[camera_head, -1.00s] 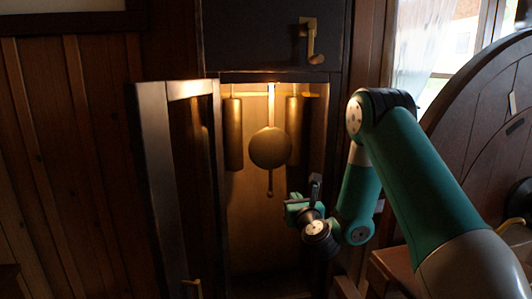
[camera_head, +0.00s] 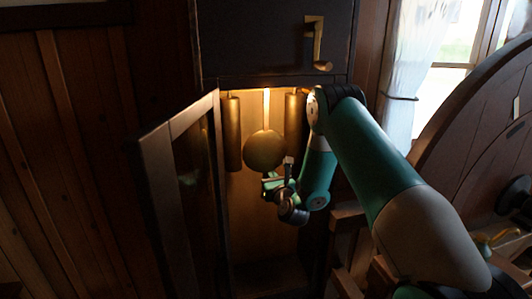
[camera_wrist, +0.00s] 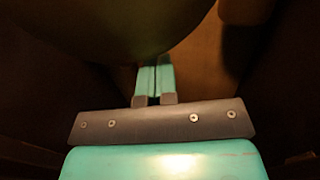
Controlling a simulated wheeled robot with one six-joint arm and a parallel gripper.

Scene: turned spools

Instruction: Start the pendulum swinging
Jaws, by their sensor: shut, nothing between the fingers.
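The pendulum is a round brass bob (camera_head: 265,151) on a pale lit rod (camera_head: 266,108). It hangs about upright in the open clock case. My gripper (camera_head: 270,182) is just below the bob and slightly right in the head view, inside or at the case opening. In the wrist view the bob (camera_wrist: 105,25) fills the top, dark and very close. My gripper's shut fingers (camera_wrist: 155,78) reach under its lower edge with nothing held. I cannot tell whether they touch the bob.
Brass cylinder weights hang left (camera_head: 233,135) and right (camera_head: 293,125) of the pendulum. The glazed case door (camera_head: 165,185) stands open at the left. A brass handle (camera_head: 314,43) is on the dark panel above. A large wooden wheel (camera_head: 470,110) stands at the right.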

